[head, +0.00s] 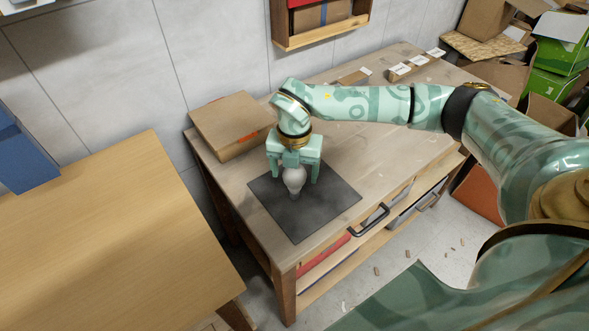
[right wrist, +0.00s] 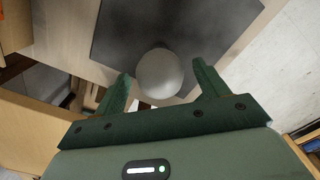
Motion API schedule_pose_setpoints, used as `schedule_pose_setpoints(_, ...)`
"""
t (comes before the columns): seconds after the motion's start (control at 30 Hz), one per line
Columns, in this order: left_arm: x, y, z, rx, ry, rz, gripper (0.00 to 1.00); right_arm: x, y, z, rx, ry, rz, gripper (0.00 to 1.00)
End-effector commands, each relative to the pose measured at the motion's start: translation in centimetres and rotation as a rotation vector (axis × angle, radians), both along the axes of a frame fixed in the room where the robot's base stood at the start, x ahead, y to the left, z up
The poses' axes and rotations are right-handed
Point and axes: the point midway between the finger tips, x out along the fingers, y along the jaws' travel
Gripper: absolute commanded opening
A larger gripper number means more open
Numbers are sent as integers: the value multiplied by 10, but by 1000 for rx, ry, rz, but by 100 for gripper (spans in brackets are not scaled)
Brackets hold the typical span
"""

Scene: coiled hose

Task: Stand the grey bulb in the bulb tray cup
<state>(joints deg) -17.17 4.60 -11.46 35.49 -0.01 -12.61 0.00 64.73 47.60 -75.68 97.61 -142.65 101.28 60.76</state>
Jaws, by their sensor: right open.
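The grey bulb (head: 294,178) shows in the head view with its round part up and its narrow end down, over a dark square mat (head: 330,205). In the right wrist view the bulb (right wrist: 160,75) appears as a pale round shape between the fingertips. My right gripper (head: 295,181) points down with one finger on each side of the bulb. It is open, and in the right wrist view gaps show beside the bulb. I cannot make out a tray cup; whatever is under the bulb is hard to see. My left gripper is not in view.
The mat lies on a wooden workbench (head: 350,150). A cardboard box (head: 228,120) stands at its back left corner, close to my gripper. Small labelled blocks (head: 408,68) lie at the far end. Another wooden table (head: 100,230) is at the left, across a gap.

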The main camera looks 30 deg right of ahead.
Motion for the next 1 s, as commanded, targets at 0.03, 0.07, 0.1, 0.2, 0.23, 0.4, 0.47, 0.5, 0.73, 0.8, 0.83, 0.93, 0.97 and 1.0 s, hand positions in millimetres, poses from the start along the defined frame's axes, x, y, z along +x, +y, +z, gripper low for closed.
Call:
schedule_pose_setpoints(0.03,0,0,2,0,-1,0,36,1,0,6,0,-3,0,73)
schedule_pose_setpoints(0.07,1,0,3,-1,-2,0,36,1,0,10,0,-4,0,73)
schedule_pose_setpoints(0.1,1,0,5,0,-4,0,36,1,0,17,0,-6,1,73)
schedule_pose_setpoints(0.2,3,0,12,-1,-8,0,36,1,0,40,0,-7,-1,73)
schedule_pose_setpoints(0.23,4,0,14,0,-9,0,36,1,0,48,1,-6,-1,73)
schedule_pose_setpoints(0.4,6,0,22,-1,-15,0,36,1,0,87,0,-6,0,73)
schedule_pose_setpoints(0.47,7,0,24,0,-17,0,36,1,0,99,1,-5,0,73)
schedule_pose_setpoints(0.5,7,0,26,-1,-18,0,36,1,0,105,1,-4,0,73)
schedule_pose_setpoints(0.73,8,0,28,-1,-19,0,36,1,0,121,0,-1,0,73)
schedule_pose_setpoints(0.8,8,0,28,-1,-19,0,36,0,0,122,0,-1,0,73)
schedule_pose_setpoints(0.83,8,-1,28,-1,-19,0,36,0,0,122,0,-1,0,73)
schedule_pose_setpoints(0.93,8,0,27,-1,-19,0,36,0,0,121,1,-1,0,73)
schedule_pose_setpoints(0.97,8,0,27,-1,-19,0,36,0,0,121,1,-1,0,73)
schedule_pose_setpoints(1.0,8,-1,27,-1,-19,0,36,0,0,121,1,-1,0,73)
